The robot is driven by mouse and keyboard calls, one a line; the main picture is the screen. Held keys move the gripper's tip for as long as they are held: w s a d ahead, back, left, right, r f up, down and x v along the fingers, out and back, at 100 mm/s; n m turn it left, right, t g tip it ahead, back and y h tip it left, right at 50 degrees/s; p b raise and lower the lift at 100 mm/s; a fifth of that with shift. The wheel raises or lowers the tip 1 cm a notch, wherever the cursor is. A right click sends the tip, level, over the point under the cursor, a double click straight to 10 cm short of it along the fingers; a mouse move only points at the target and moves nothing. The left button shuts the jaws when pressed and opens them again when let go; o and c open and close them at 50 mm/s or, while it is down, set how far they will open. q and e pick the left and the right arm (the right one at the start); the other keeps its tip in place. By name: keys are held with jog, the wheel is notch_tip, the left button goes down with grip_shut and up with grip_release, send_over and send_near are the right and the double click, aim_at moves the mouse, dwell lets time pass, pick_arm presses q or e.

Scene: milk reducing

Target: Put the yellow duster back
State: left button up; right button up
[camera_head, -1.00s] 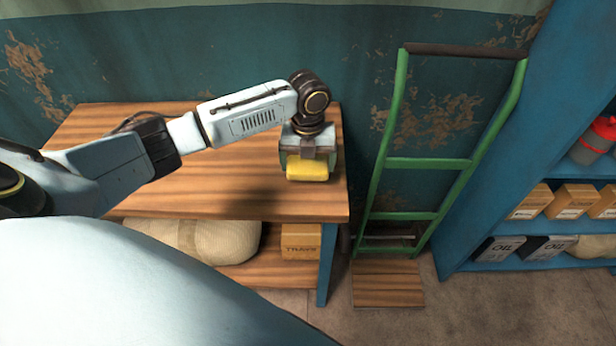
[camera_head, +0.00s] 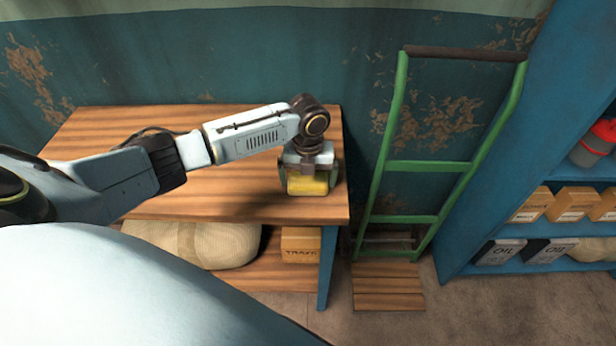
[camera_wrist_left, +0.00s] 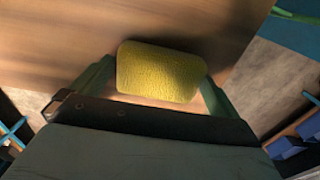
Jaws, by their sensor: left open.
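The yellow duster (camera_head: 308,186) is a small, soft-looking yellow block at the right end of the wooden table top (camera_head: 230,205). It also shows in the left wrist view (camera_wrist_left: 158,72), lying between the two green fingers. My left gripper (camera_head: 309,178) points down over the duster and is open, with a finger on each side of it. In the left wrist view the right finger is very close to the duster; I cannot tell whether it touches. The duster's underside is hidden. My right gripper is not in view.
A green hand truck (camera_head: 428,166) stands right of the table against the wall. A blue shelf (camera_head: 530,150) with boxes and oil cans is at the far right. A sack (camera_head: 215,243) and a cardboard box (camera_head: 300,243) sit on the table's lower shelf. The table's left part is clear.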

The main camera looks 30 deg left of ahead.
aim_at(308, 179)
pick_arm(q)
notch_tip(308, 179, up, 12)
jog(key=p, duration=0.1)
